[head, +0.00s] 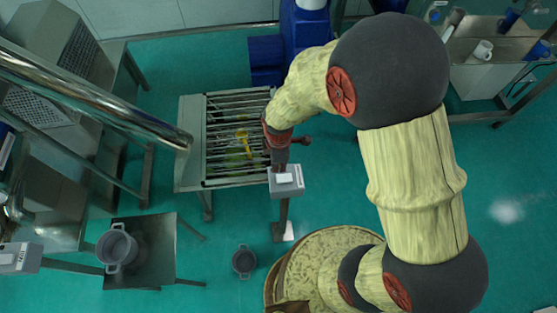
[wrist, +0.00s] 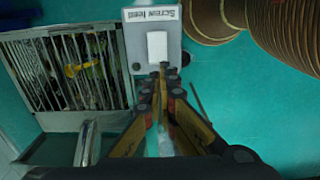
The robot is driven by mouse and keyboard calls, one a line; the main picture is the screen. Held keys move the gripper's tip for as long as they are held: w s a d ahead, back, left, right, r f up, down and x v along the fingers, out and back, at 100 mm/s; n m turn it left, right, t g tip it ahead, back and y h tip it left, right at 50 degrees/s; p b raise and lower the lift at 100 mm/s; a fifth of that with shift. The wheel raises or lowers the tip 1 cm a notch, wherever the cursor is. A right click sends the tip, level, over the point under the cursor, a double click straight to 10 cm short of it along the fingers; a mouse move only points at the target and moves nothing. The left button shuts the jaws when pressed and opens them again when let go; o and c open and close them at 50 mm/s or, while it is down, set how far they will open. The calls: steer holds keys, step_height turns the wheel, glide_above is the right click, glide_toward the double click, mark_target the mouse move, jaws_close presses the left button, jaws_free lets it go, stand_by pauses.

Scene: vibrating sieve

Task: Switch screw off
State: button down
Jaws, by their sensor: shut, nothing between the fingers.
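A grey switch box (head: 287,188) stands on a post in the middle of the head view. In the wrist view the box (wrist: 141,28) carries the label "Screw feed" and a white rocker switch (wrist: 157,45). My gripper (wrist: 163,74) is shut and empty. Its fingertips are at the lower edge of the white switch in the wrist view; I cannot tell whether they touch it. In the head view my gripper (head: 280,157) is just above the box in the picture, and its tips are partly hidden. The switch's on or off position is not clear.
A metal grate table (head: 190,160) with a yellow scoop-like object (head: 244,143) stands left of the box. A second grey box (head: 20,257) is at far left. A grey pot (head: 116,248) sits on a low stand. A small bucket (head: 244,261) is on the floor.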

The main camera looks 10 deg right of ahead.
mark_target(282, 179)
step_height(282, 179, down, 7)
steer(key=shift+f, duration=0.2)
stand_by(0.4)
steer(key=shift+a+f+b, duration=0.15)
steer(key=shift+f+b, duration=0.25)
steer(key=shift+f, duration=0.15)
steer(key=shift+s+r, duration=0.1)
steer(key=shift+s, duration=0.05)
steer(key=shift+d+r+p, duration=0.3)
steer(key=shift+d+p, duration=0.05)
steer(key=shift+d, duration=0.45)
